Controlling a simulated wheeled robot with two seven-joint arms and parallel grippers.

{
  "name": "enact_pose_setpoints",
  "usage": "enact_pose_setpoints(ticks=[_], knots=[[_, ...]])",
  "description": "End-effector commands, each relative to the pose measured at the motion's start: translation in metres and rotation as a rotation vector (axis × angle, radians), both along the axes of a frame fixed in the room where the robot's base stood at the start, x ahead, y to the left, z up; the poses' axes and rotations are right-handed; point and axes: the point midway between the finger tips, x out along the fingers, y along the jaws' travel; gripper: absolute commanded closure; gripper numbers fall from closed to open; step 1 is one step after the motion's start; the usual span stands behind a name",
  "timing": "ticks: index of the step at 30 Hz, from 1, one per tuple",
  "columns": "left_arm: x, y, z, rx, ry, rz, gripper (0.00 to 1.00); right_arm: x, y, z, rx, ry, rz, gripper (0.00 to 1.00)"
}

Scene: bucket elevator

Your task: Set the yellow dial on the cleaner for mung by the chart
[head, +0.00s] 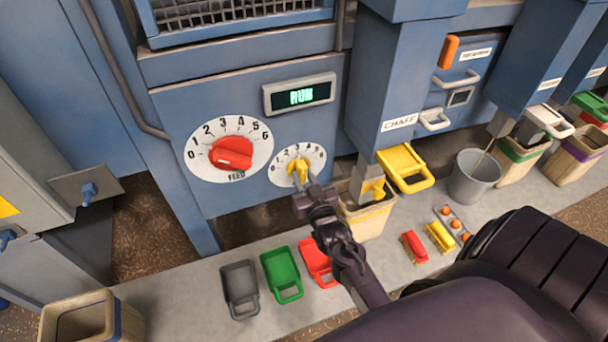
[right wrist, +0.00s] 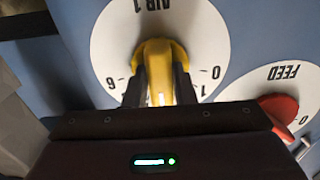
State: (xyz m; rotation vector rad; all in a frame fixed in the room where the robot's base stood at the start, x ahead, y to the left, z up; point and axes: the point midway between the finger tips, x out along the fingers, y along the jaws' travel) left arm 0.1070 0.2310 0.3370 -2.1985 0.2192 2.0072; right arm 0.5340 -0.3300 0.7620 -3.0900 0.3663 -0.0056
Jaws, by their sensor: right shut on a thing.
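The cleaner is a blue machine (head: 180,110) with two dials on its front. The yellow dial (head: 293,163) sits at the centre of a white numbered plate (head: 315,158), right of the red feed dial. My right gripper (head: 299,180) is shut on the yellow knob. In the right wrist view the yellow dial (right wrist: 158,52) stands between my right fingers (right wrist: 158,88), under the upside-down label AIR 1. The fingers hide part of the scale, and I cannot tell which number the knob points at. My left gripper is not in view. No chart can be made out.
The red feed dial (head: 231,153) and a green RUN display (head: 300,95) are close by. Grey, green (head: 281,274) and red trays lie on the ledge below.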

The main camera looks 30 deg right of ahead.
Motion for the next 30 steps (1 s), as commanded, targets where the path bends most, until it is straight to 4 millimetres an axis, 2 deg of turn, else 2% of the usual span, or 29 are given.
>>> enact_pose_setpoints(ticks=[6, 15, 30], knots=[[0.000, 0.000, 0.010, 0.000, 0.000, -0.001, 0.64, 0.000, 0.001, 0.001, 0.175, -0.040, -0.001, 0.99], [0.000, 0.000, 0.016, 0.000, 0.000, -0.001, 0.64, 0.000, 0.001, 0.001, 0.334, -0.079, 0.000, 0.99], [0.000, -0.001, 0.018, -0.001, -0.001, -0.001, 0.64, 0.000, 0.001, 0.000, 0.398, -0.095, 0.000, 0.99]])
